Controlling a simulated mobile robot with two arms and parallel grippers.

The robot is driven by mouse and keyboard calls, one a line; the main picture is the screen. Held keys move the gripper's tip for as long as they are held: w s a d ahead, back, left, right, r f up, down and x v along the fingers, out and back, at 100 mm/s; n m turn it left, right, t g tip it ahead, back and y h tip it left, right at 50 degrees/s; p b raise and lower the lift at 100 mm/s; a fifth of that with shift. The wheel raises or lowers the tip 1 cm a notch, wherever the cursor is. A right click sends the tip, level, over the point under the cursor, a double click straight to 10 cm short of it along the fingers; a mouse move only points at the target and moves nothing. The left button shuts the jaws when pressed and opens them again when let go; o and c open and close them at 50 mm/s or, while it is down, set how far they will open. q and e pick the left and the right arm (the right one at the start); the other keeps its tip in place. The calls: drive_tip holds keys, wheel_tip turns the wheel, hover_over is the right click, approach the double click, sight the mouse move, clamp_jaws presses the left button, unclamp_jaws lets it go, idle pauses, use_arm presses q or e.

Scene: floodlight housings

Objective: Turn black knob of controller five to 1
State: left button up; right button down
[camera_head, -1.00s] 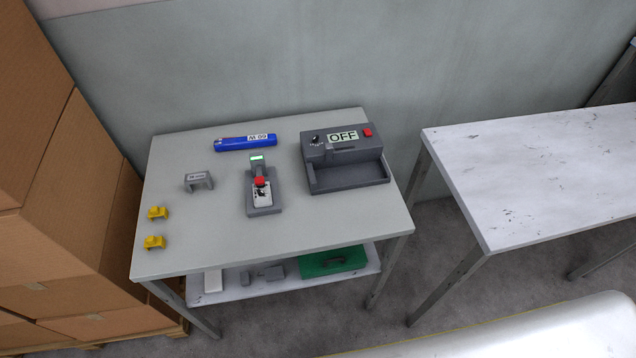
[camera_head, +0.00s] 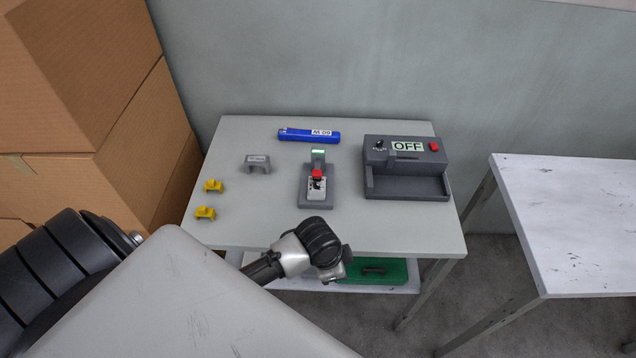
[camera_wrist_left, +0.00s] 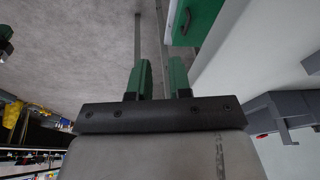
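A dark grey controller box (camera_head: 407,168) stands at the back right of the grey table in the head view. It has a black knob (camera_head: 380,144) at its left, a display reading OFF and a red button (camera_head: 434,146). A smaller grey device (camera_head: 316,182) to its left has a red button and a dark knob-like part too small to read. No number five is legible. An arm link of mine reaches over the table's front edge; its fingers are hidden there. In the left wrist view my left gripper (camera_wrist_left: 160,72) has two green fingers apart, nothing between them. My right gripper does not show.
On the table (camera_head: 240,225) lie a blue cylinder (camera_head: 308,136), a grey bracket (camera_head: 257,163) and two yellow pieces (camera_head: 213,186). A green case (camera_head: 375,271) is on the lower shelf. Cardboard boxes (camera_head: 70,80) stand left, a white table (camera_head: 575,215) right.

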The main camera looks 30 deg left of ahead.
sight(318, 185)
use_arm(q)
drive_tip(key=w+a+r+m, duration=0.1)
drive_tip(key=w+r+m, duration=0.1)
drive_tip(key=w+a+r+m, duration=0.2)
drive_tip(key=w+r, duration=0.1)
drive_tip(key=w+a+r+m+g, duration=0.1)
drive_tip(key=w+r+m, duration=0.1)
drive_tip(key=w+m, duration=0.1)
drive_tip(key=shift+w+a+r+y, duration=0.25)
drive_tip(key=shift+r+y, duration=0.15)
drive_tip(key=w+a+r+m+g+y, duration=0.15)
drive_tip(key=w+a+r+m, duration=0.35)
drive_tip(key=a+r, duration=0.5)
drive_tip(key=shift+n, duration=0.5)
drive_tip(key=f, duration=1.1)
drive_tip(key=shift+w, duration=0.25)
clamp_jaws()
